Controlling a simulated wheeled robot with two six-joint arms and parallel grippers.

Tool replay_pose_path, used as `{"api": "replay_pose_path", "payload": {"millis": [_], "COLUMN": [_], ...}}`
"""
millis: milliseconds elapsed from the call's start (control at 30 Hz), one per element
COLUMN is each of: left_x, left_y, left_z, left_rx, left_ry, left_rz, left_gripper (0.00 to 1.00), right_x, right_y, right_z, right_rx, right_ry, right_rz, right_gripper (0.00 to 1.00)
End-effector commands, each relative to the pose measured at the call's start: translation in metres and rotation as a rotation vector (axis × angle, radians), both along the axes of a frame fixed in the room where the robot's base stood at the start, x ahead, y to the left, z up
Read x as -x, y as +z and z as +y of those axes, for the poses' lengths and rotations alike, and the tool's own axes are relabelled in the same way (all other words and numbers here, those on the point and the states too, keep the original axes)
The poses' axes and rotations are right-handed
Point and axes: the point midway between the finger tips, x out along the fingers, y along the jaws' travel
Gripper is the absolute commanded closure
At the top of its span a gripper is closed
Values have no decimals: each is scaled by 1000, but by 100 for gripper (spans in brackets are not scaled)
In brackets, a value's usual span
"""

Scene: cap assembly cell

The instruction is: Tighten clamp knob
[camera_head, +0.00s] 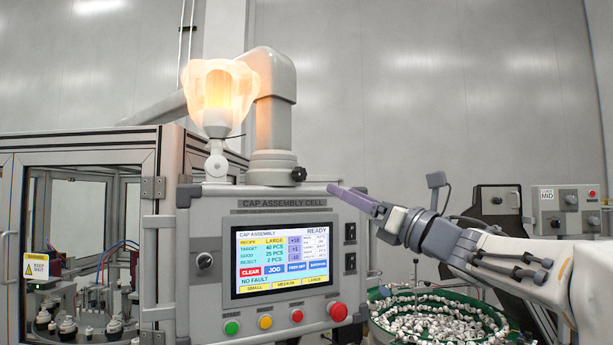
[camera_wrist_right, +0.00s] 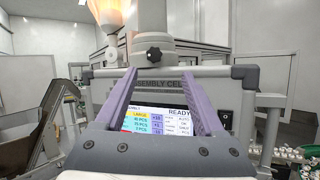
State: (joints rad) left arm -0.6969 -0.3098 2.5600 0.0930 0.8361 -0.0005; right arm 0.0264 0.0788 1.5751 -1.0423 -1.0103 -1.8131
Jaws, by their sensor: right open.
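The clamp knob (camera_head: 298,174) is a small black lobed knob on the grey collar at the foot of the thick grey support arm, just above the control panel. In the right wrist view the knob (camera_wrist_right: 153,54) shows beyond the fingertips, between their lines. My right gripper (camera_head: 333,189) reaches in from the right with its purple fingers pointing left, close to the knob's lower right in the picture. In the right wrist view the two fingers (camera_wrist_right: 158,76) are spread with nothing between them, apart from the knob. My left gripper is not in view.
The control panel (camera_head: 216,204) with a lit touchscreen (camera_head: 282,260) and several coloured buttons stands below the knob. A glowing orange lamp (camera_head: 219,92) is at upper left. A glass-walled machine (camera_head: 80,150) is at left. A green bowl of caps (camera_head: 430,318) lies under my right arm.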

Motion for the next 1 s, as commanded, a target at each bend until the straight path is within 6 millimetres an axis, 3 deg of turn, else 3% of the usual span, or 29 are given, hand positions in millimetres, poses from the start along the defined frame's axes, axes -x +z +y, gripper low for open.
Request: {"api": "replay_pose_path", "payload": {"millis": [33, 200, 400, 600, 933, 967, 1000], "left_x": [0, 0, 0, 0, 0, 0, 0], "left_y": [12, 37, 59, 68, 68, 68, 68], "left_z": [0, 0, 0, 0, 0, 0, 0], "left_rx": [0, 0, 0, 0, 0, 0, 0], "left_ry": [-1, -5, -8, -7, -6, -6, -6], "left_rz": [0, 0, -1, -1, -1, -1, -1], "left_gripper": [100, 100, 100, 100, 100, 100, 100], "right_x": [-5, -23, -41, -51, -53, -53, -52], "right_y": [9, 22, 32, 36, 35, 35, 35], "right_z": [13, 46, 69, 81, 81, 80, 80], "right_rx": [0, -1, -1, -2, -2, -2, -1], "right_ry": [14, 26, 24, 22, 19, 18, 18], "right_rz": [4, 6, 5, 5, 4, 4, 3], "right_gripper": [29, 29, 29, 29, 29, 37, 52]}}
